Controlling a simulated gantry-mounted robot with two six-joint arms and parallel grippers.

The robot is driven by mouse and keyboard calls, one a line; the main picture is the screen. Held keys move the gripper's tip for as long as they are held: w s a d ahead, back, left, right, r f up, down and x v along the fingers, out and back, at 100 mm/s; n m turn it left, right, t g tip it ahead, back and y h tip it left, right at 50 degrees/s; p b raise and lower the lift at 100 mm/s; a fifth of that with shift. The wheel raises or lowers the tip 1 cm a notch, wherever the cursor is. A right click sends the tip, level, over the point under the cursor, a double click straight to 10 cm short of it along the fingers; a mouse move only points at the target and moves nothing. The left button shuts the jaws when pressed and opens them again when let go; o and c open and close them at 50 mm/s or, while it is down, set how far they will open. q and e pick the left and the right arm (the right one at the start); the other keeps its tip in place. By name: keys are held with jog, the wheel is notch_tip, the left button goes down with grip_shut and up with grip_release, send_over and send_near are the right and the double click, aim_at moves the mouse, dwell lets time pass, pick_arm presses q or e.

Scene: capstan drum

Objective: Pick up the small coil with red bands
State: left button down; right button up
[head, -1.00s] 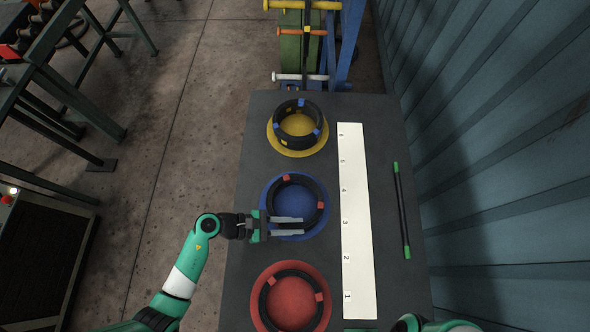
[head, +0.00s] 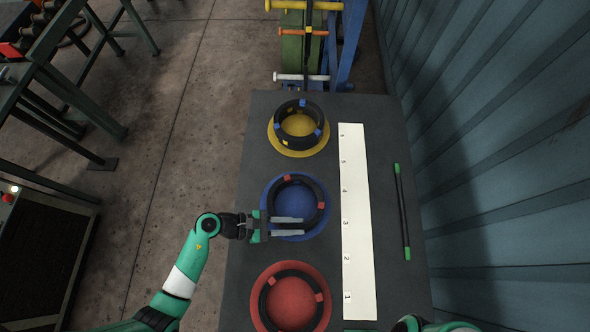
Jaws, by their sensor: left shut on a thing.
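A black coil with red bands (head: 319,191) rests on the blue dish (head: 293,205) in the middle of the table. My left gripper (head: 303,227) reaches in from the left over the near part of this dish, and its jaws are shut on the near-left side of the coil. The fingers hide that part of the rim. Another black coil with red bands (head: 319,297) lies on the red dish (head: 293,270) at the near end and looks somewhat wider. My right gripper is out of view; only a piece of my right arm shows at the bottom edge.
A black coil with blue and yellow bands (head: 303,103) sits on the yellow dish (head: 290,151) at the far end. A white numbered strip (head: 355,220) and a black rod with green ends (head: 402,210) lie to the right. A corrugated wall (head: 500,150) stands beyond the table's right edge.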

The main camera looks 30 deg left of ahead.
pick_arm(q)
jog(key=r, duration=0.1)
jog(key=r+p, duration=0.2)
jog(key=r, duration=0.1)
jog(key=shift+s+d, duration=0.1)
jog(key=shift+s, duration=0.15)
jog(key=s+d+r+p, duration=0.3)
jog(key=s+r, duration=0.6)
jog(key=s, duration=0.3)
jog(key=shift+s+d, duration=0.4)
jog(key=shift+d, duration=0.3)
